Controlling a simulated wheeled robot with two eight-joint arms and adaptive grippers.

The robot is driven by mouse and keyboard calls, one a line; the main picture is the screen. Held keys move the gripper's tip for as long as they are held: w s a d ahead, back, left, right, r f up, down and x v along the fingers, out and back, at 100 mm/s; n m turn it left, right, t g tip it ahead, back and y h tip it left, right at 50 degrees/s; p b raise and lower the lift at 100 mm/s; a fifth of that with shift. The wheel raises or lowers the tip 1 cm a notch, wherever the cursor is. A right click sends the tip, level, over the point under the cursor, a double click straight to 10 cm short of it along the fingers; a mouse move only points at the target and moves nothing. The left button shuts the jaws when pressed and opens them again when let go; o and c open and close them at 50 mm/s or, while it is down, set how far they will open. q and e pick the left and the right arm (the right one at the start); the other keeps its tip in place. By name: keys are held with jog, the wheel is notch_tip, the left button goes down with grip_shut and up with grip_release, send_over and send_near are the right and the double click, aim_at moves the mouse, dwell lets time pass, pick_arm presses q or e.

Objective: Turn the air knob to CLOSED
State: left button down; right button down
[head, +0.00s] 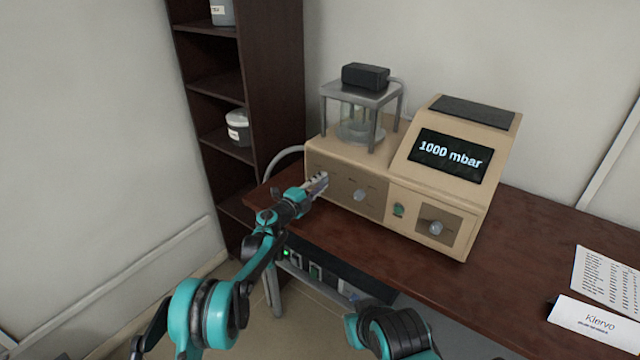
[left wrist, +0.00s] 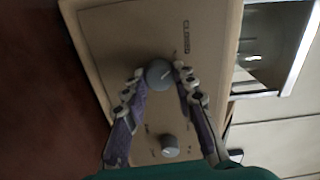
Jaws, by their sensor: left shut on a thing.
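My left gripper (head: 319,183) is at the left end of the beige machine's front panel (head: 342,190). In the left wrist view its fingers (left wrist: 160,77) are shut on a round grey knob (left wrist: 159,73), one finger on each side. A light mark on this knob points to the upper right in that view. Small lettering (left wrist: 187,37) beside it is too blurred to read surely. A second grey knob (left wrist: 170,146) sits between the finger bases, and it also shows in the head view (head: 360,195). The gripper hides the held knob in the head view. My right gripper is out of view.
The display (head: 450,155) reads 1000 mbar. A green button (head: 398,210) and another knob (head: 435,228) are on the machine's right part. A glass chamber (head: 360,122) stands on top. Papers (head: 605,285) and a name card (head: 592,322) lie right on the brown table (head: 500,290).

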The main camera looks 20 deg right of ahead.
pick_arm(q)
jog(key=shift+n, duration=0.6)
jog(key=c, duration=1.2)
grip_release()
jog(key=shift+a, duration=0.15)
jog(key=v, duration=1.2)
